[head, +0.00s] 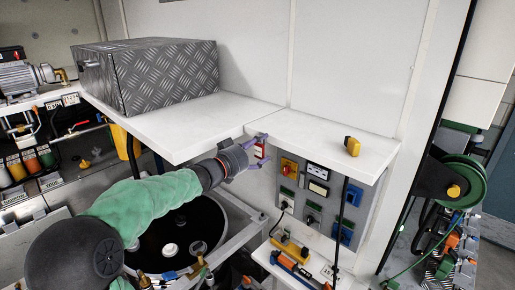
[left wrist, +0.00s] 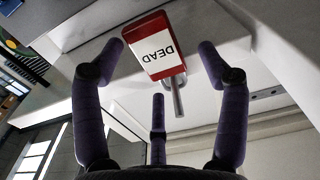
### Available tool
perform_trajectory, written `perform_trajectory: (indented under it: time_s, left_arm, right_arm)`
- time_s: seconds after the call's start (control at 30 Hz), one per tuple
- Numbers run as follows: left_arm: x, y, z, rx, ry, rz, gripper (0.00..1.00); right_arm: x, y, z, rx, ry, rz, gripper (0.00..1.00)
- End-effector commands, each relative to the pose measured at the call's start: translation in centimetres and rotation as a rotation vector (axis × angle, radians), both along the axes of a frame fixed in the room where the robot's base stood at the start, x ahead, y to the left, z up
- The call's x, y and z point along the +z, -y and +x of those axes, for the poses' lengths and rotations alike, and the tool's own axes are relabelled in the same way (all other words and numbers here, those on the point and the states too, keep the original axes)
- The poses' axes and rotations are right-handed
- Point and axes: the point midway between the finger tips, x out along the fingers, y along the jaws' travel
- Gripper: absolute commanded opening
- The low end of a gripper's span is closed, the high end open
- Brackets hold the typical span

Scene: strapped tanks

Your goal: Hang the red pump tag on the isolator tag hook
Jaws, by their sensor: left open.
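The red tag (head: 260,150) shows at the front edge of the white shelf in the head view. In the left wrist view the tag (left wrist: 150,46) has a white label reading DEAD, seen upside down. A short grey metal peg (left wrist: 178,102) stands at its lower end, with a small ring-like part there. I cannot tell whether the ring is around the peg. My left gripper (head: 258,152) is open, its purple fingers on either side of the tag with visible gaps. My right gripper is not in view.
A control panel (head: 325,208) with a red-and-yellow switch (head: 288,167) is under the white shelf (head: 310,135). A yellow block (head: 352,146) lies on that shelf. A chequer-plate box (head: 165,75) stands on the left shelf. A green reel (head: 463,182) is at right.

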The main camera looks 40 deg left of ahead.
Motion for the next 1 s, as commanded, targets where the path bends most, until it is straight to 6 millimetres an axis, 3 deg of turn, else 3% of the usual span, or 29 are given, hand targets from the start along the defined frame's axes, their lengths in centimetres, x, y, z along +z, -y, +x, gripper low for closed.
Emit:
perform_trajectory:
  time_s: [0.17,0.6,0.8,1.0]
  left_arm:
    - [0.1,-0.2,-1.4,0.003,0.000,0.001,0.74]
    - [-0.1,-0.9,-9.6,0.005,-0.001,0.000,0.74]
    - [-0.1,-1.0,-11.5,0.003,0.000,-0.001,0.74]
    - [-0.1,-0.9,-12.0,0.000,0.000,0.000,0.74]
  right_arm:
    - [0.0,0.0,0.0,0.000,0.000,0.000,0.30]
    - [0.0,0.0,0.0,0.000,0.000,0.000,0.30]
    - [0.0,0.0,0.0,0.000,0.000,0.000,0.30]
    - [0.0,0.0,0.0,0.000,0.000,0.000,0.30]
